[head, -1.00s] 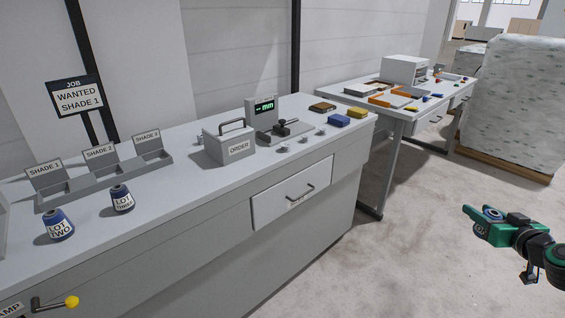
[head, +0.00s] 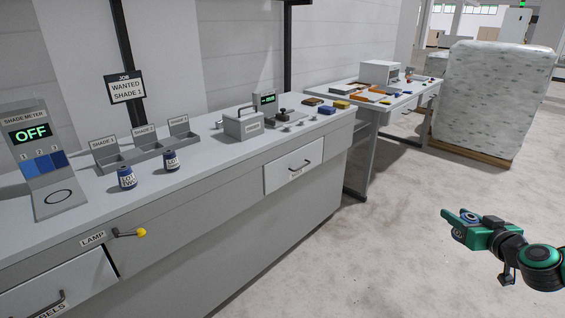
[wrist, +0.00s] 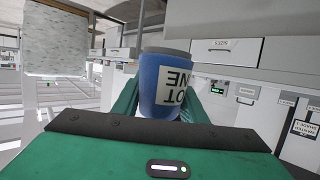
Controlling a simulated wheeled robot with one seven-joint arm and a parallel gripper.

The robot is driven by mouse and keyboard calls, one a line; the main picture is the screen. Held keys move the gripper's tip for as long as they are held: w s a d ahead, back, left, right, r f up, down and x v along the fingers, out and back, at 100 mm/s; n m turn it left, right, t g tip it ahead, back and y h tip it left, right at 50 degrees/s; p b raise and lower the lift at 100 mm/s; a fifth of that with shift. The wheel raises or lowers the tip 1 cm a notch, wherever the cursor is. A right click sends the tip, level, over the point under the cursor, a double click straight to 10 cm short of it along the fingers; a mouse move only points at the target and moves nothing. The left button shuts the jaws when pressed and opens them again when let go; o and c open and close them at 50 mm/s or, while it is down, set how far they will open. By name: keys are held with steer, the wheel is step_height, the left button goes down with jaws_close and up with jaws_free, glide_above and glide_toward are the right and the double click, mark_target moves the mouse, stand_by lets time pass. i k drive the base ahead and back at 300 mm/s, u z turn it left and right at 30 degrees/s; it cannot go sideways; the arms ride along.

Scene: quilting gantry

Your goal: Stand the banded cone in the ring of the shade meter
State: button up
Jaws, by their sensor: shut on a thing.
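My gripper (head: 457,222) is at the right of the head view, over open floor and away from the bench. The shade meter (head: 42,165) stands at the bench's left end. Its screen reads OFF. Its dark ring (head: 59,198) lies on the lower front plate and is empty.
An order box (head: 241,124) stands farther along. The floor between is clear.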

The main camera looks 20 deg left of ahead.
mark_target(58, 197)
steer(key=k, duration=0.65)
steer(key=u, duration=1.5)
steer(key=i, duration=1.05)
steer(key=u, duration=0.05)
